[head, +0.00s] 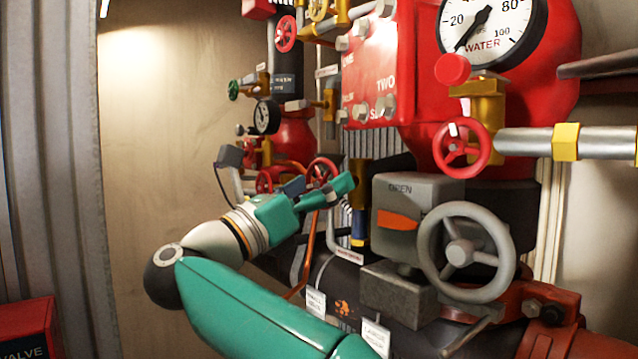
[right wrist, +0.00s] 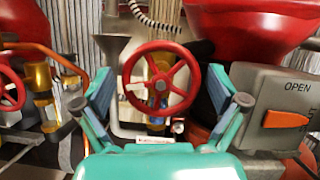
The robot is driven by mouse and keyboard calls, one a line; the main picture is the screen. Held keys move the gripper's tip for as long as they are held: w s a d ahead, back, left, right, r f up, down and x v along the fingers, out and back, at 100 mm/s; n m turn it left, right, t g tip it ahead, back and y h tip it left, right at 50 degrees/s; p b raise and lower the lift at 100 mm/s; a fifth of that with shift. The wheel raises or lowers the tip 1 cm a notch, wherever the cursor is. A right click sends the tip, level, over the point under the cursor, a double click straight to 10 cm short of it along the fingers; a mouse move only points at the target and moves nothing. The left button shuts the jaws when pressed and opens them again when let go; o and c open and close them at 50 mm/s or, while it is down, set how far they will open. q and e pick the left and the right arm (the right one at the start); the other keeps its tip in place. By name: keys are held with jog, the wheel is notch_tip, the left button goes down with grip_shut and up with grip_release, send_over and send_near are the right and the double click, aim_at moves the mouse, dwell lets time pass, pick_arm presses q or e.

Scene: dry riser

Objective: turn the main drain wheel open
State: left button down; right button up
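A small red spoked handwheel (right wrist: 160,80) fills the middle of the right wrist view, on a brass valve body; it also shows in the head view (head: 322,171). I take it as the main drain wheel, but no readable label confirms this. My right gripper (head: 322,187) faces it. In the right wrist view its fingers (right wrist: 160,92) are spread wide, one on each side of the wheel, with nothing held. The wheel appears beyond the fingertips; I cannot tell any contact. My left gripper is not in view.
A grey box marked OPEN (head: 403,200) with an orange pointer and large grey handwheel (head: 466,252) stand to the right. Another red handwheel (head: 461,146) and a water gauge (head: 487,25) are above. A grey funnel (right wrist: 113,48) and orange pipe (right wrist: 50,55) are left of the wheel.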

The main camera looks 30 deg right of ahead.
jog(key=c, duration=0.8)
jog(key=shift+f+b, duration=0.1)
jog(key=shift+b, duration=0.3)
jog(key=shift+c, duration=0.2)
jog(key=shift+n+t+b, duration=0.35)
jog(key=shift+n+t, duration=0.05)
jog(key=shift+n, duration=0.3)
jog(key=o, duration=1.1)
jog(key=shift+a, duration=0.1)
jog(key=v, duration=1.2)
